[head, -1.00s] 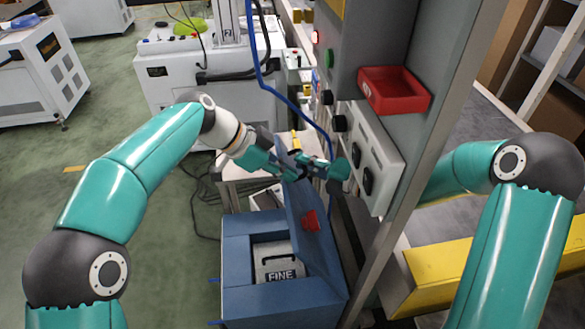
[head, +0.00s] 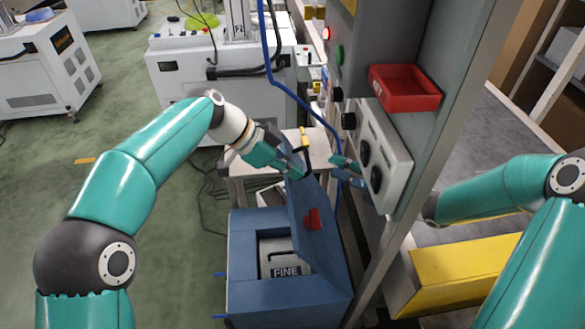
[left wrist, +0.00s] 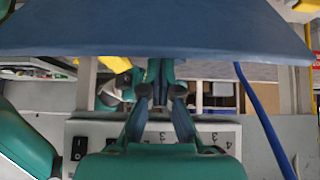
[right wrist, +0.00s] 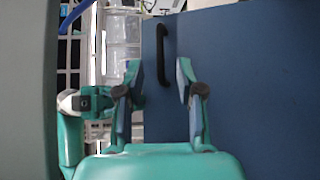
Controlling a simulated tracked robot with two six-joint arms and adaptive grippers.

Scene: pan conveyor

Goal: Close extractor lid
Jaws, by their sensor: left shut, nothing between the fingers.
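The blue extractor (head: 240,270) stands on the floor at the lower middle of the head view. Its blue lid (head: 318,235) is raised steeply along the right side, with a red part (head: 313,220) on its face. A grey insert marked FINE (head: 272,250) shows inside. My left gripper (head: 302,168) is shut and empty beside the lid's upper end; the lid (left wrist: 150,30) crosses the top of the left wrist view. My right gripper (head: 334,166) is open, right of the lid. In the right wrist view its fingers are apart before a blue panel (right wrist: 240,80) with a black handle (right wrist: 162,55).
A grey cabinet with a control panel (head: 385,150) and red bin (head: 405,88) stands close to the right of the lid. A blue hose (head: 290,95) hangs behind. A yellow block (head: 465,270) lies at right. Open green floor is at left.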

